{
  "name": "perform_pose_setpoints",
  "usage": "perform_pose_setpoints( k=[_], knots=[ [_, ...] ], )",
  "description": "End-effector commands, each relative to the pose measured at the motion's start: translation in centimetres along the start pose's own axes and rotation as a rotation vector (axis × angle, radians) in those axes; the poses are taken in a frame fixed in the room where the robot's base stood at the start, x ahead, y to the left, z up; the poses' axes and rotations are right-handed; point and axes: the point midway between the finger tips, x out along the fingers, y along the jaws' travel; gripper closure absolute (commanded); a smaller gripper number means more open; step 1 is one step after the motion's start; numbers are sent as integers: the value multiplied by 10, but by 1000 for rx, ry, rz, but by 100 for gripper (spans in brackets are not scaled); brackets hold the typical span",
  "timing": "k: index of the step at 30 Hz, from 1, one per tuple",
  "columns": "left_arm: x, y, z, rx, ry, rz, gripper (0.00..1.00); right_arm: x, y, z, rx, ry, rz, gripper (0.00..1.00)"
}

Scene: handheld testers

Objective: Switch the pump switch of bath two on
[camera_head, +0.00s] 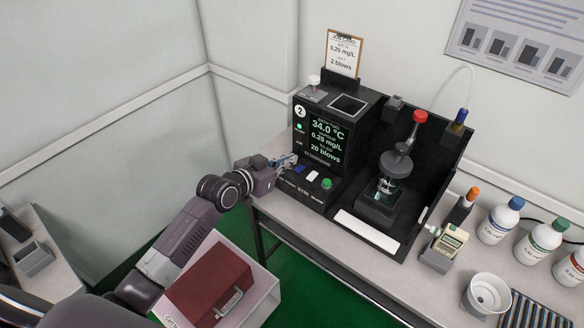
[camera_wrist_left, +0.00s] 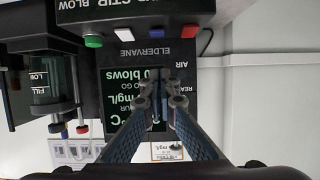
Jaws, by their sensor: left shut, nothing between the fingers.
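The black tester (camera_head: 345,112) marked 2 stands on the bench, its screen (camera_head: 327,140) reading 34.0 °C, 0.25 mg/L and 20 blows. Its front ledge carries a blue switch (camera_head: 299,169), a white switch (camera_head: 312,176) and a green button (camera_head: 327,183). The left wrist view, upside down, shows the green button (camera_wrist_left: 93,41), white switch (camera_wrist_left: 123,38), blue switch (camera_wrist_left: 155,32) and a red one (camera_wrist_left: 183,30). My left gripper (camera_head: 289,160) is shut and empty at the tester's left front, over the ledge's left end; contact cannot be told. My right gripper is out of view.
A stirred glass vessel (camera_head: 388,185) stands in the black housing to the right. A handheld meter (camera_head: 447,245), a white cup (camera_head: 487,294) and several bottles stand farther right. A crate (camera_head: 262,292) holding a red case (camera_head: 208,287) is below my left arm.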

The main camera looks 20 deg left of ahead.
Motion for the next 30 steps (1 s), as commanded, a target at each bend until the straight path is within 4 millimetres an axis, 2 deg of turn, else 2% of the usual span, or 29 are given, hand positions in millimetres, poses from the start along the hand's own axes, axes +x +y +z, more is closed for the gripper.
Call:
perform_pose_setpoints(
  k=[4,6,12,26,30],
  knots=[
    [24,0,-1,-2,0,1,100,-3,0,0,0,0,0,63],
    [25,0,15,-2,-6,0,100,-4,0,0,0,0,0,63],
    [30,0,35,0,-2,0,100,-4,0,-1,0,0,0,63],
    [31,0,40,0,0,0,100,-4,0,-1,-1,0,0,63],
    [33,-1,47,2,17,-1,100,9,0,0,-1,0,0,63]
  ],
)
